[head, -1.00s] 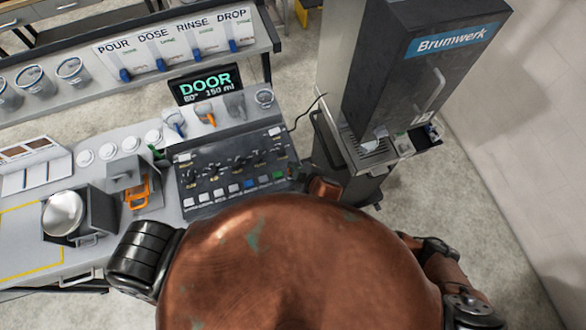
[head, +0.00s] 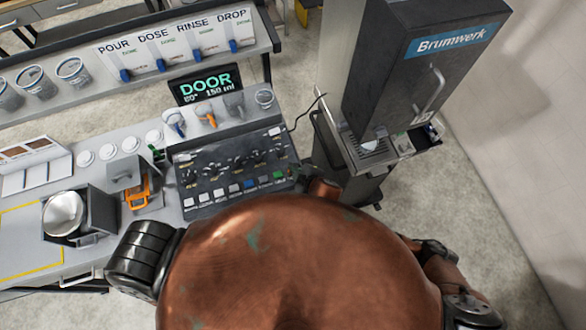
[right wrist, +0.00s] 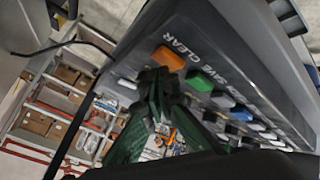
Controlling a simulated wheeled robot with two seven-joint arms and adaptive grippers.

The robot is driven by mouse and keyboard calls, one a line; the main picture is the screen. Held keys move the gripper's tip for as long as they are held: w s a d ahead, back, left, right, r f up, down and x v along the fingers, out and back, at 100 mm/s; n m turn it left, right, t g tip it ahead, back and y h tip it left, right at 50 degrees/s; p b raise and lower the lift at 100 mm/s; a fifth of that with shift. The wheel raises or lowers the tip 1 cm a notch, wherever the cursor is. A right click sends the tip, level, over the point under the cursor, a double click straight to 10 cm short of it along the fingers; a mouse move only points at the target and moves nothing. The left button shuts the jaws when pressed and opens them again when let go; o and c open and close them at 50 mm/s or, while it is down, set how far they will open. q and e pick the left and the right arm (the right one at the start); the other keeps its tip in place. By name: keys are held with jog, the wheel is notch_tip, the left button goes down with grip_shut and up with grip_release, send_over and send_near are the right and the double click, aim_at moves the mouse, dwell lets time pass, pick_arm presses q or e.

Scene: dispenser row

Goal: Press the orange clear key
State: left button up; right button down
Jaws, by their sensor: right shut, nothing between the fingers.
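The control panel (head: 235,165) is dark, with a row of keys along its front edge. In the right wrist view the orange key (right wrist: 168,58) is at the left end of that row, beside the printed word CLEAR. My right gripper (right wrist: 157,78) is shut and empty, its green fingers pointing at the panel. Its tips are very close to the orange key's lower edge; I cannot tell whether they touch it. In the head view the right gripper (head: 303,178) is small and dark at the panel's right end, and I cannot make out the orange key there. My left gripper is out of view.
A green key (right wrist: 199,80) sits right beside the orange one, with blue and white keys further along. The display (head: 205,84) reads DOOR. The tall Brumwerk machine (head: 405,80) stands to the right. Cups and a scale stand left of the panel.

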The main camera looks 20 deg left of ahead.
jog(key=shift+f, duration=0.5)
dwell(0.7)
jog(key=shift+r, duration=0.1)
jog(key=shift+r+p, duration=0.8)
jog(key=shift+p, duration=0.15)
notch_tip(320, 180, up, 5)
jog(key=p, duration=0.5)
jog(key=shift+r+p, duration=0.1)
jog(key=shift+p, duration=0.2)
